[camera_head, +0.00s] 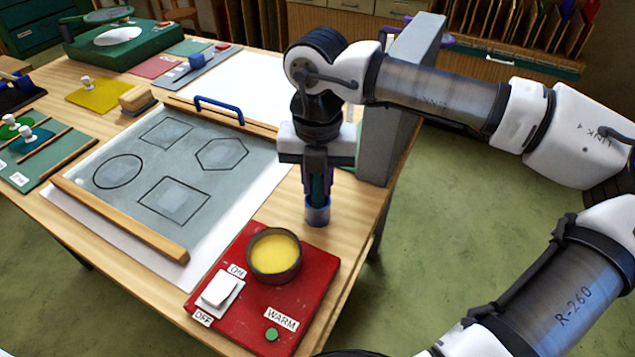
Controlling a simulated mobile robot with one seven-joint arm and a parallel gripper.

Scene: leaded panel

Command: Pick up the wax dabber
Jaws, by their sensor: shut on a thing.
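My gripper (317,182) points straight down near the right edge of the workbench. It is shut on a dark teal upright piece, which I take to be the wax dabber (318,191). The fingers hide most of the dabber. Its lower end goes down into or behind the rim of a small blue-grey cup (318,214) on the bench. I cannot tell whether it touches the cup's bottom.
A red warmer plate (233,317) with a pot of yellow wax (274,252) stands just in front. A grey upright block (378,145) is close behind the gripper. Left lies a grey panel (188,171) with outlined shapes, wooden bars and a blue handle (219,104).

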